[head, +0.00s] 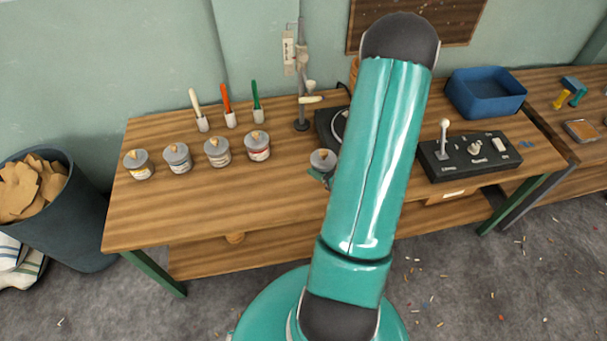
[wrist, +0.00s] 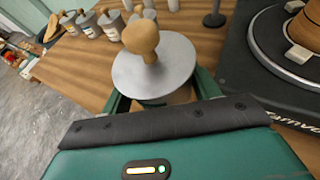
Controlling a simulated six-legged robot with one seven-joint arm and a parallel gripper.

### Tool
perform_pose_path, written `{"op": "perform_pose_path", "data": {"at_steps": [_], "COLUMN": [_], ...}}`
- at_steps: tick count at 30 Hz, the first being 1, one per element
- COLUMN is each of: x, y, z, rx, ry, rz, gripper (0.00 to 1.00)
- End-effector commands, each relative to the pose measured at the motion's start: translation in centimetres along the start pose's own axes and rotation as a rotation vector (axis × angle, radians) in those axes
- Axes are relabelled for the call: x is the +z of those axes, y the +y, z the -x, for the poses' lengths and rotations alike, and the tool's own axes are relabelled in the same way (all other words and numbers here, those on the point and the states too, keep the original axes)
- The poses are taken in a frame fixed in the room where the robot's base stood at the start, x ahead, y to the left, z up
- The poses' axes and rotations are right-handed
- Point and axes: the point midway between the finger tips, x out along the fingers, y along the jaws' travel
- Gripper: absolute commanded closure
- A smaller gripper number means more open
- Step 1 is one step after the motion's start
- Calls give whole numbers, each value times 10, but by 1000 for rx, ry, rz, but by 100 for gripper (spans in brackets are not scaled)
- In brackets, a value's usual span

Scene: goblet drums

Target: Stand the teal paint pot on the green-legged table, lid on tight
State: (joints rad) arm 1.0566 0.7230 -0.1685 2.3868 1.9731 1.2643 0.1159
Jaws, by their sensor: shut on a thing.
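My gripper (head: 320,174) is shut on a paint pot (head: 323,157) with a grey lid, beside the black turntable unit. In the wrist view, my gripper (wrist: 160,98) has its green fingers on either side of this pot, under the wide lid (wrist: 150,72) with its round wooden knob. The lid sits on top; I cannot tell how tight it is. The pot's label and paint colour are hidden. The pot is over the wooden top of the green-legged table (head: 190,205); I cannot tell whether it touches it.
Several lidded pots (head: 217,152) stand in a row at the left, with three brushes (head: 230,118) behind. A metal stand (head: 301,120), the turntable unit (wrist: 235,55), a control box (head: 470,155) and a blue bin (head: 486,103) also occupy the table. Its front left is clear.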

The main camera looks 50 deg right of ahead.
Motion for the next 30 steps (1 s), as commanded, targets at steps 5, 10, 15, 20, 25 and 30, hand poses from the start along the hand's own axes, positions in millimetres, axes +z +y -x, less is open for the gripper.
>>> {"op": "perform_pose_path", "data": {"at_steps": [5,10,15,20,25,30], "x": [-6,-29,-40,-51,-70,-73], "y": [27,41,48,53,51,51], "z": [-38,-69,-86,-95,-103,-104], "rx": [5,4,1,1,0,-1], "ry": [2,2,0,2,1,-1], "rz": [-2,-2,1,-1,-1,1], "gripper": [66,66,66,66,66,66]}}
